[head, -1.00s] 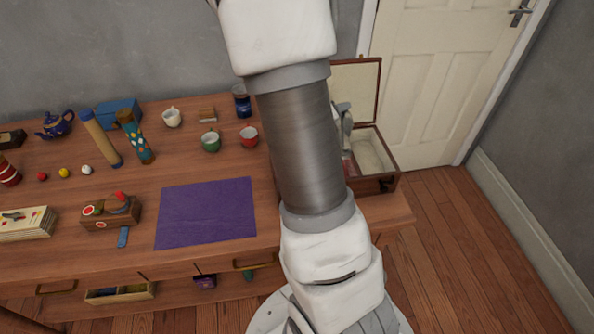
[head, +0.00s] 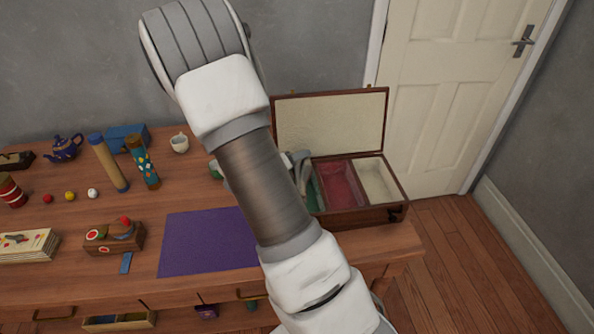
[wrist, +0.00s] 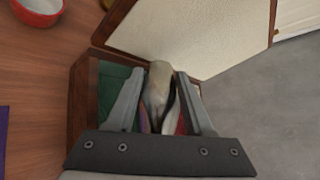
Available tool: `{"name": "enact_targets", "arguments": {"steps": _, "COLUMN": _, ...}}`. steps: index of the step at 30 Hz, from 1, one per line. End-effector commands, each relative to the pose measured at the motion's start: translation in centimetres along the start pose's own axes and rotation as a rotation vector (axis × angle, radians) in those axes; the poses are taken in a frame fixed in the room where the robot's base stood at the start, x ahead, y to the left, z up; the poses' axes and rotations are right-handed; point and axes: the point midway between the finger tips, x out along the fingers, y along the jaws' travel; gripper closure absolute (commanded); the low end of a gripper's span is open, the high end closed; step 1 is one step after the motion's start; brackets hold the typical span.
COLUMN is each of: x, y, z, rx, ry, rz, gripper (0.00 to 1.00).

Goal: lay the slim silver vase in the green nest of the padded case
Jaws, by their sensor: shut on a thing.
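The padded case (head: 402,212) stands open at the table's right end, its lid raised at the back. Its green nest (head: 318,192) is the left compartment, partly hidden by my arm; it also shows in the wrist view (wrist: 113,84). The slim silver vase (wrist: 158,82) is between my gripper's fingers (wrist: 160,98) in the wrist view. My gripper is shut on it above the case, over the green and red compartments. In the head view my gripper (head: 299,166) is at the case's left side, mostly behind my arm. I cannot tell the vase's height above the nest.
A red nest (head: 342,183) and a cream nest (head: 378,181) lie right of the green one. The raised lid (head: 333,122) stands close behind my gripper. A red bowl (wrist: 38,8) is left of the case. A purple mat (head: 205,245) lies bare on the table.

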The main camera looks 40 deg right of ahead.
Motion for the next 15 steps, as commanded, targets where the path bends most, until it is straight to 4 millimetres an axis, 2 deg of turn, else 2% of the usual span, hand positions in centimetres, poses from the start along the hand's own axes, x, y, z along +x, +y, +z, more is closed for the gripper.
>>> {"name": "enact_targets", "arguments": {"steps": 7, "x": 1.5, "y": 2.5, "z": -2.0, "rx": -0.003, "ry": 0.000, "rz": -0.001, "gripper": 1.00}}
{"name": "enact_targets", "arguments": {"steps": 15, "x": 1.6, "y": 2.6, "z": -2.1, "rx": 0.001, "ry": -0.001, "rz": -0.001, "gripper": 1.00}}
